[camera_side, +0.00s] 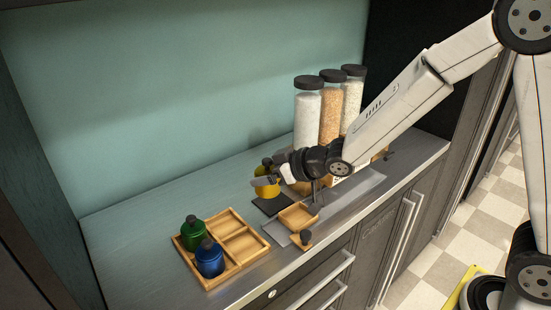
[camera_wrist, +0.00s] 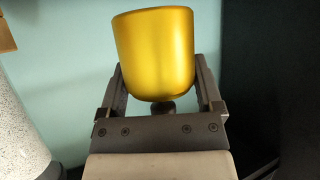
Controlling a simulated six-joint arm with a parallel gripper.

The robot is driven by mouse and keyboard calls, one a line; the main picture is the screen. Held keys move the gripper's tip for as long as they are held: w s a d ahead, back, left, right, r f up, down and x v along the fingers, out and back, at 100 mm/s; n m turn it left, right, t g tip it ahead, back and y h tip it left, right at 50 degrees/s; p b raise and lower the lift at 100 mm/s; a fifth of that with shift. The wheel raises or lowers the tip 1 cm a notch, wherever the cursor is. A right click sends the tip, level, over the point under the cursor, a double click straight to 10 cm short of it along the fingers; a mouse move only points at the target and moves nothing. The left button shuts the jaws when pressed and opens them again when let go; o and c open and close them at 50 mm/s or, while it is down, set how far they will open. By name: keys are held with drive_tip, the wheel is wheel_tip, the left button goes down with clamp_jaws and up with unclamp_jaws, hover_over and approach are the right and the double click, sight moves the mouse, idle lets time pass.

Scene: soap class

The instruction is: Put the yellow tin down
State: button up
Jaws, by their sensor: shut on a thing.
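The yellow tin (camera_side: 265,190) is held by my gripper (camera_side: 274,178), above or on a small dark pad (camera_side: 272,206); I cannot tell if its base touches. In the wrist view the yellow tin (camera_wrist: 153,50) sits between the two fingers of my gripper (camera_wrist: 158,75), with its dark knob toward the palm. A wooden tray (camera_side: 228,268) with compartments stands on the counter at the left. A green tin (camera_side: 193,234) and a blue tin (camera_side: 209,260) stand in its left compartments. Its right compartments look empty.
Tall jars with dark lids (camera_side: 307,115) stand behind my gripper, and one shows at the left in the wrist view (camera_wrist: 20,140). A small wooden box (camera_side: 297,217) and a small dark-topped wooden piece (camera_side: 303,240) lie near the counter's front edge. The counter behind the tray is clear.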

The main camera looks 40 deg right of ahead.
drive_tip(key=shift+w+a+f+m+h, duration=0.15)
drive_tip(key=shift+a+m+h, duration=0.15)
drive_tip(key=shift+a, duration=0.9)
drive_tip(key=a, duration=0.2)
drive_tip(key=m+h, duration=0.2)
hover_over(244, 248)
drive_tip(key=shift+f+t, duration=0.4)
drive_tip(key=shift+f, duration=0.8)
drive_tip(key=shift+f, duration=2.25)
drive_tip(key=shift+f, duration=0.1)
drive_tip(key=shift+f, duration=1.7)
drive_tip(key=shift+f, duration=0.15)
